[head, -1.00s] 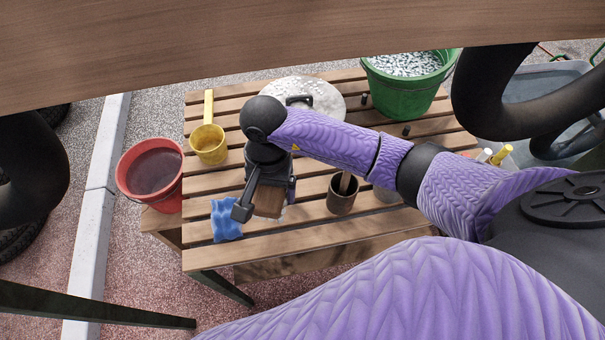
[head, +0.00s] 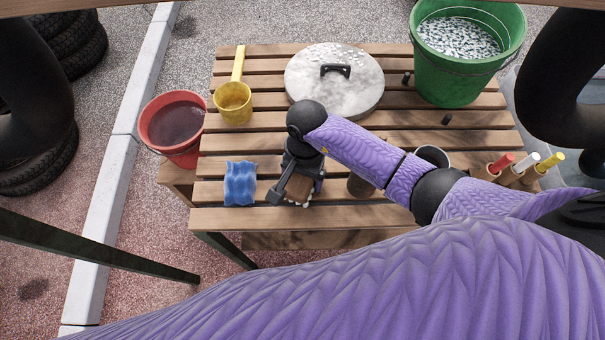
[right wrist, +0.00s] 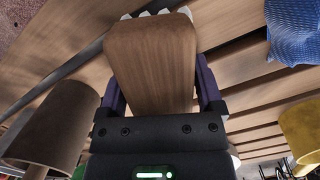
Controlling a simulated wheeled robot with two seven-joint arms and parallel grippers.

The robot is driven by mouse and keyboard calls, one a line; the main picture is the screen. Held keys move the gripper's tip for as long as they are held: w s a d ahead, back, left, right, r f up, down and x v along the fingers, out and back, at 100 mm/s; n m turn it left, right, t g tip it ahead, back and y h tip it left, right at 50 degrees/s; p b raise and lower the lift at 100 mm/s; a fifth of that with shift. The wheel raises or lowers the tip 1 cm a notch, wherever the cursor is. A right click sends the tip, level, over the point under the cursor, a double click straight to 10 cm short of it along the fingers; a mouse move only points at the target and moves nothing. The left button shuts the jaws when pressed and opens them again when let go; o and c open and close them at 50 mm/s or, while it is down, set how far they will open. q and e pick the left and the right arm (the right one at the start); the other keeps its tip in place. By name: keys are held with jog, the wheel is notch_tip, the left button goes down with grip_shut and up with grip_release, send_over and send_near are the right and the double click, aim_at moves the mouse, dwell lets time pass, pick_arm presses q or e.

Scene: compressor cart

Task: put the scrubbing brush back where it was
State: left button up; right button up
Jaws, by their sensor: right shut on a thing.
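The scrubbing brush (head: 297,188) is a brown wooden block with white bristles along one edge. It also fills the upper middle of the right wrist view (right wrist: 150,65), with bristles at its far end. My right gripper (head: 290,181) is shut on the block, a finger on each side. It holds the brush over the front slats of the wooden table (head: 400,217), between the blue sponge and a brown cup. I cannot tell whether the bristles touch the slats. My left gripper is not in view.
The blue sponge (head: 240,183) lies just left of the brush. The brown cup (right wrist: 52,125) is close on the other side. A yellow ladle (head: 233,102), round lid (head: 310,85), green bucket (head: 455,75) and red bucket (head: 173,128) stand around. Bare slats run along the front edge.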

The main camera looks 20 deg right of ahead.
jog(key=o, duration=1)
jog(key=shift+c, duration=0.2)
jog(key=shift+r+p, duration=0.25)
jog(key=shift+p, duration=0.1)
jog(key=r, duration=0.2)
jog(key=r+p, duration=0.1)
jog(key=r, duration=0.1)
jog(key=r+p, duration=0.1)
jog(key=r, duration=0.1)
jog(key=shift+w+d+r, duration=0.25)
jog(key=shift+w+d, duration=0.05)
jog(key=shift+w, duration=0.1)
jog(key=shift+r, duration=0.35)
